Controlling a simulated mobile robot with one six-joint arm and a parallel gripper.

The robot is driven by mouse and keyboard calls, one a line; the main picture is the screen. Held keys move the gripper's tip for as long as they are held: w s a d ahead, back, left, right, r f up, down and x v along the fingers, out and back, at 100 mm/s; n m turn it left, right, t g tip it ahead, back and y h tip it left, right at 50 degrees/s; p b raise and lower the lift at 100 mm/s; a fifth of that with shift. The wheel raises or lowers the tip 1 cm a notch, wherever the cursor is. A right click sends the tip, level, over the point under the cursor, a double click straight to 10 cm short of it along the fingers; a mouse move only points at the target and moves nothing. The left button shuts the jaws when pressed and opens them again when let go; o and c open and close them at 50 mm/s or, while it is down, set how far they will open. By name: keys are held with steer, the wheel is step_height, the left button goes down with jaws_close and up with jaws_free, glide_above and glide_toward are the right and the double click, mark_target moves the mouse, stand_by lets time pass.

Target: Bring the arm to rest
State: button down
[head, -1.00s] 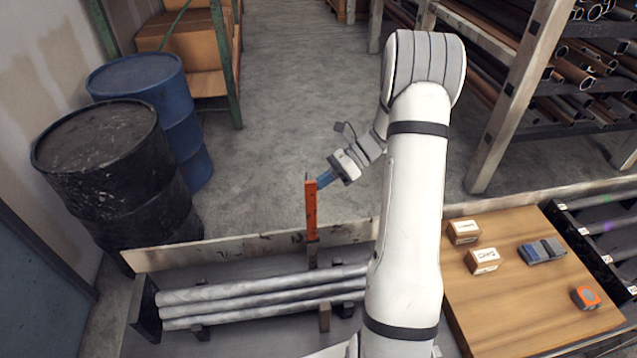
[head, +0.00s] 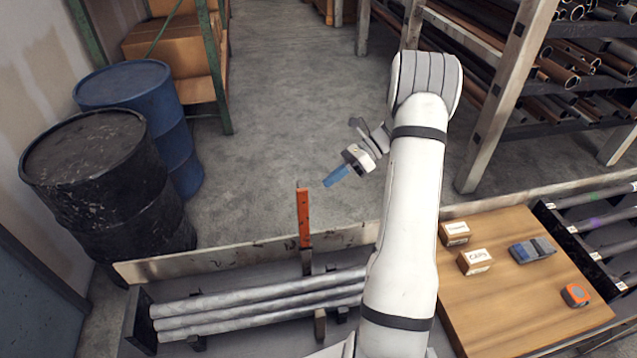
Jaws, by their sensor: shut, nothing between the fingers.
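My white arm rises from the bottom centre of the head view and bends at its top. My gripper (head: 336,177) hangs to the left of the arm, its blue fingers shut and empty, pointing down and left. It is in the air, apart from the orange upright (head: 304,218) that stands at the rack edge to its lower left. Several grey pipes (head: 255,305) lie side by side on the rack below. Part of the rack is hidden behind my arm.
A wooden table (head: 505,310) at right carries two small boxes (head: 475,261), a grey-blue item (head: 532,250) and an orange tape measure (head: 575,295). A black drum (head: 105,190) and blue drum (head: 140,105) stand left. Pipe shelving fills the upper right. The floor behind is clear.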

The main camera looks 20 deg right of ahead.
steer(key=s+a+r+n+g+h, duration=0.1)
steer(key=s+a+r+n+h, duration=0.7)
steer(key=s+a+r+n, duration=0.4)
steer(key=s+a+r+n+t+h, duration=0.2)
steer(key=s+n+t+h, duration=0.2)
steer(key=s+n, duration=0.65)
steer(key=shift+t, duration=0.5)
steer(key=f+b, duration=0.2)
steer(key=b, duration=0.1)
steer(key=f+b, duration=0.1)
steer(key=b, duration=0.1)
steer(key=f+b, duration=0.2)
steer(key=b, duration=0.1)
steer(key=shift+s+d+f+b, duration=0.15)
steer(key=shift+s+f+b, duration=0.2)
